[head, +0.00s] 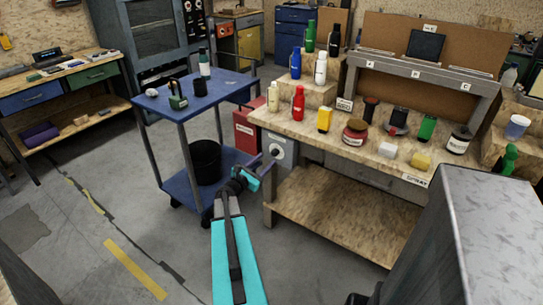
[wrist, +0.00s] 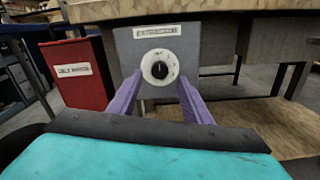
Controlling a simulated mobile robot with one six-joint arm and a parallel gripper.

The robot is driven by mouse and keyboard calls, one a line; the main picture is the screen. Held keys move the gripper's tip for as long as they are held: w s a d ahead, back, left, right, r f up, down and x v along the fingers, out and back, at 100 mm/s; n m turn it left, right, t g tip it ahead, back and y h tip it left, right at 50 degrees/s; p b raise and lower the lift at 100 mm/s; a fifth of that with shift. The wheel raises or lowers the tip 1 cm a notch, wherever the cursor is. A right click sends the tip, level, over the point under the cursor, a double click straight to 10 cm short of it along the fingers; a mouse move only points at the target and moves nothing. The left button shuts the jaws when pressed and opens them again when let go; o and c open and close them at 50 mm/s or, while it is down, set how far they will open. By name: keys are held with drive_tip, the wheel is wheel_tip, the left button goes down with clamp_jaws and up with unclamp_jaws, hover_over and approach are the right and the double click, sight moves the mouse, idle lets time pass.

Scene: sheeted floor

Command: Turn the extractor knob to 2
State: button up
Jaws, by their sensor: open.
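The extractor knob (wrist: 160,69) is a small black knob on a round white dial, on the front of a grey box (wrist: 187,42). A label above the dial is too blurred to read surely. The dial marks are too small to read, so I cannot tell the knob's setting. In the head view the grey box (head: 289,154) hangs at the left end of the workbench. My gripper (wrist: 160,78) is open, its two purple fingers pointing at the box, one on each side of the dial's lower half. I cannot tell whether they touch. My gripper also shows in the head view (head: 264,163).
A red labelled bin (wrist: 82,72) stands left of the box. The wooden workbench (head: 330,197) with bottles and jars extends right. A blue cart (head: 168,112) with a black bucket (head: 205,160) stands left. Open floor (head: 75,245) lies at the lower left.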

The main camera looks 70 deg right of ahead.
sight(274, 154)
drive_tip(key=shift+p+x, duration=0.35)
drive_tip(key=shift+x, duration=2.55)
drive_tip(key=c, duration=1.1)
